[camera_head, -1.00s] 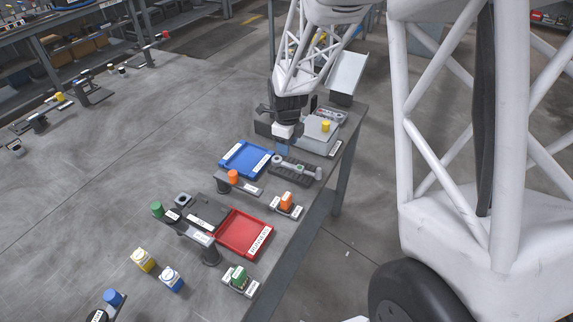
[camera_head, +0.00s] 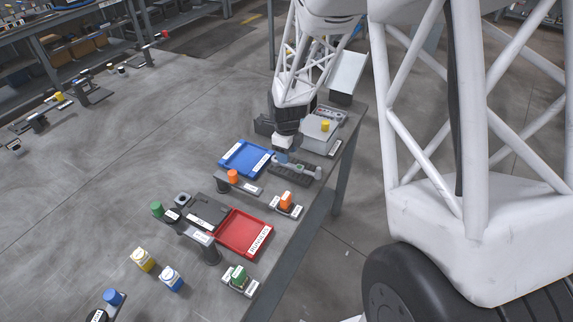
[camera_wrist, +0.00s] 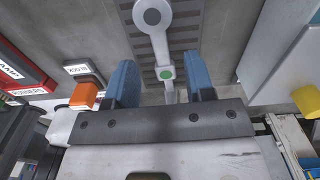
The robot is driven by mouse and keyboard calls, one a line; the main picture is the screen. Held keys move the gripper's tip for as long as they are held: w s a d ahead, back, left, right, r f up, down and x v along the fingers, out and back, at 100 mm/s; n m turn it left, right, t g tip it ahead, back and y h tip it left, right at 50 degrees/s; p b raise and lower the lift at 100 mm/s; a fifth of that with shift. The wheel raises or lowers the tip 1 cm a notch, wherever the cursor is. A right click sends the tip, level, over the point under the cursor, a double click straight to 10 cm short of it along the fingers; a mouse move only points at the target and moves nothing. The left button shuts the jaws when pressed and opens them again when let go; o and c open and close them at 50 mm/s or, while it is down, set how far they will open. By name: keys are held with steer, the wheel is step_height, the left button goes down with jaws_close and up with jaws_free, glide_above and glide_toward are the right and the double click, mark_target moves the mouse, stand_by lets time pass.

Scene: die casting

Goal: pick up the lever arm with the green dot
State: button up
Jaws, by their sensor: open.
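The lever arm with the green dot (camera_wrist: 164,48) is a grey bar with a round end at the top of the wrist view. Its green dot sits on a pale square section between my fingers. In the head view, the lever arm (camera_head: 300,168) lies on a dark slotted rack (camera_head: 312,178). My gripper (camera_wrist: 159,64) is open, with one blue finger on each side of the bar and visible gaps between. In the head view my gripper (camera_head: 283,155) is low over the rack's left end and hides part of it. Finger height above the rack is unclear.
A blue tray (camera_head: 233,169) lies just left of the rack and a red tray (camera_head: 225,242) is nearer. A grey box with a yellow knob (camera_head: 325,126) stands behind right. An orange block (camera_head: 286,201) sits in front of the rack.

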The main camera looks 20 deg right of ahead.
steer(key=shift+f, duration=2)
steer(key=shift+c, duration=0.3)
jaws_close()
